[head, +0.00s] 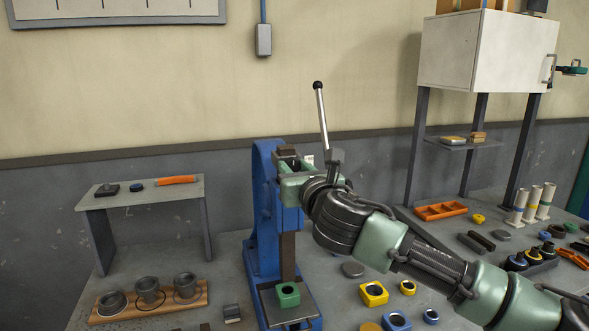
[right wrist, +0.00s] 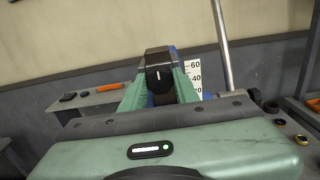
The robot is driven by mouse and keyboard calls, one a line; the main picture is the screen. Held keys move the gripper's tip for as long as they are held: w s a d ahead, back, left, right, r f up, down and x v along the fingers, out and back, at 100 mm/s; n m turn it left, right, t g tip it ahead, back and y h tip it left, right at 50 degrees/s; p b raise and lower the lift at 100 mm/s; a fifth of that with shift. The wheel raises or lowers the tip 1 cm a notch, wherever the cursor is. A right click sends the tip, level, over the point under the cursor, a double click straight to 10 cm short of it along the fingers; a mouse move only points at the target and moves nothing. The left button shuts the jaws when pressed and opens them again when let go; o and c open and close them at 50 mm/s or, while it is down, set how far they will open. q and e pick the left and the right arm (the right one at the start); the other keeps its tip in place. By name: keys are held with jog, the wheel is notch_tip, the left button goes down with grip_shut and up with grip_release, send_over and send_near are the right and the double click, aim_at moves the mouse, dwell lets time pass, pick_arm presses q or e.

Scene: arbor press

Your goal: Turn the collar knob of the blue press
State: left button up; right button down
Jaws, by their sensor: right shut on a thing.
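The blue press (head: 264,205) stands on the bench, its dark ram (head: 288,255) above a green block with a hole (head: 288,293). My right gripper (head: 289,172) reaches in from the right at the press head. In the right wrist view its green fingers (right wrist: 158,92) are shut on the black collar knob (right wrist: 158,72), which has a short white mark near upright. The fingers largely hide the knob in the head view. A numbered scale (right wrist: 195,78) is just right of the knob. The press lever (head: 322,115) stands nearly upright with a black ball end. My left gripper is out of view.
A wooden rack with grey cups (head: 150,297) is left of the press, below a small grey shelf (head: 140,190). Yellow (head: 373,293) and blue blocks lie right of the press. A white cabinet (head: 485,50) stands at the back right.

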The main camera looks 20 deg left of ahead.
jog(key=m, duration=0.8)
jog(key=shift+m, duration=0.3)
jog(key=m, duration=0.4)
jog(key=shift+m, duration=2.5)
jog(key=c, duration=1.1)
grip_release()
jog(key=shift+o, duration=0.2)
jog(key=shift+d, duration=0.1)
